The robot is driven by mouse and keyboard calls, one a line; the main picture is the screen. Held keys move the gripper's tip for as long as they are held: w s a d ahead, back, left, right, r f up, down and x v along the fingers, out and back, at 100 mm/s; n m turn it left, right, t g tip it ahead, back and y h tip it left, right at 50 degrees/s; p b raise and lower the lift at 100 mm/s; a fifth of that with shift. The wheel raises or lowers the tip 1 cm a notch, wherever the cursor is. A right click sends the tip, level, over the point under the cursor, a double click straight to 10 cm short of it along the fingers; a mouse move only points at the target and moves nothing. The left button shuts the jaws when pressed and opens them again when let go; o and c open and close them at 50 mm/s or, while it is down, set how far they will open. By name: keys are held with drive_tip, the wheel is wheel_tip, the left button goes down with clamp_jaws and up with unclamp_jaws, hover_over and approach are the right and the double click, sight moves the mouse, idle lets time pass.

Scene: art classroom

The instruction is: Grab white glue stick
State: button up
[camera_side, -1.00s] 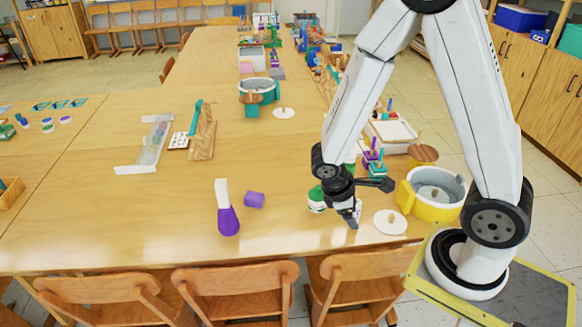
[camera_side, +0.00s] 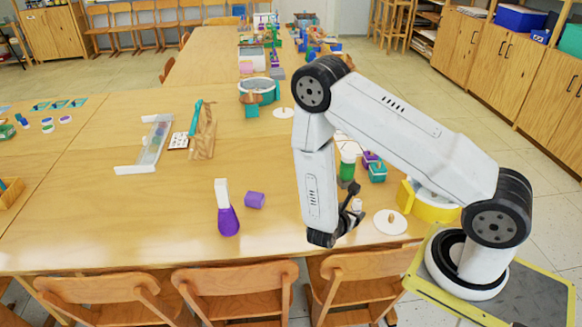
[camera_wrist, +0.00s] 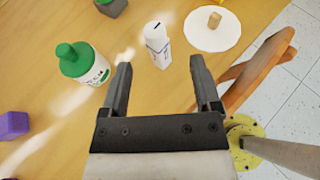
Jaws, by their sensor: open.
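The white glue stick (camera_wrist: 157,50) is on the wooden table in the wrist view, just beyond and between my fingertips. It has a small dark mark near one end. I cannot tell for sure if it stands or lies. In the side view it shows as a small white shape (camera_side: 357,204) beside my gripper (camera_side: 352,208). In the wrist view my gripper (camera_wrist: 161,66) is open and empty, with one finger to either side of the stick's near end and a gap to each.
A white bottle with a green cap (camera_wrist: 85,67) stands left of my left finger. A white disc with a wooden knob (camera_wrist: 229,38) lies to the right. A wooden chair (camera_wrist: 265,70) is past the table edge. A purple cylinder (camera_side: 254,200) and white-and-purple bottle (camera_side: 227,215) are further left.

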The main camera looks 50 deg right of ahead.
sight(356, 206)
drive_tip(key=shift+w+f+n, duration=0.15)
drive_tip(key=shift+f+n, duration=0.15)
drive_tip(key=shift+f, duration=0.05)
drive_tip(key=shift+x, duration=1.3)
drive_tip(key=shift+d, duration=0.15)
drive_tip(key=shift+x, duration=2.45)
drive_tip(key=shift+w, duration=0.15)
clamp_jaws()
